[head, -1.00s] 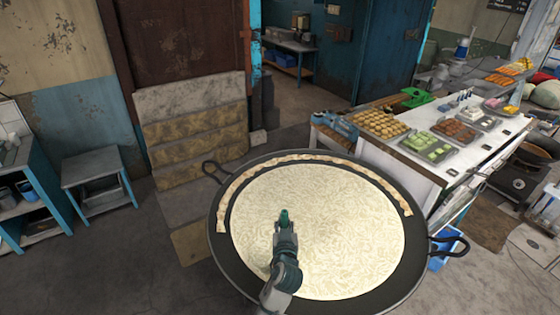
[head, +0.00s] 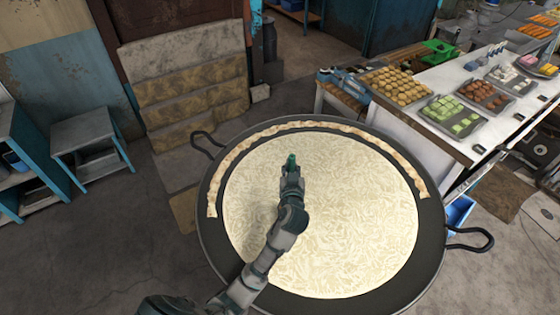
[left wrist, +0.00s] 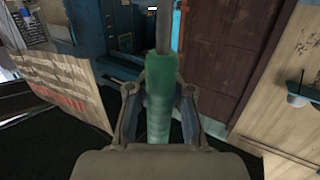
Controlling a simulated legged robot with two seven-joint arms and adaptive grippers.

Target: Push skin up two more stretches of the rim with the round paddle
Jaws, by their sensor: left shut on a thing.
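A wide dark pan (head: 432,250) holds pale, wrinkled milk skin (head: 345,235). A tan strip of skin (head: 232,155) lies along the rim, from the left side over the far side to the right. My left gripper (head: 291,168) is over the milk, left of the pan's middle. In the left wrist view my left gripper (left wrist: 160,115) is shut on a green handle (left wrist: 160,90) with a grey shaft running upward. The round paddle's head is not visible in either view. My right gripper is not in view.
A white counter (head: 415,138) with trays of sweets (head: 455,115) stands at the right. Pan handles stick out at the upper left (head: 205,142) and right (head: 475,240). A small stool (head: 88,145) stands at the left. Open floor lies left of the pan.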

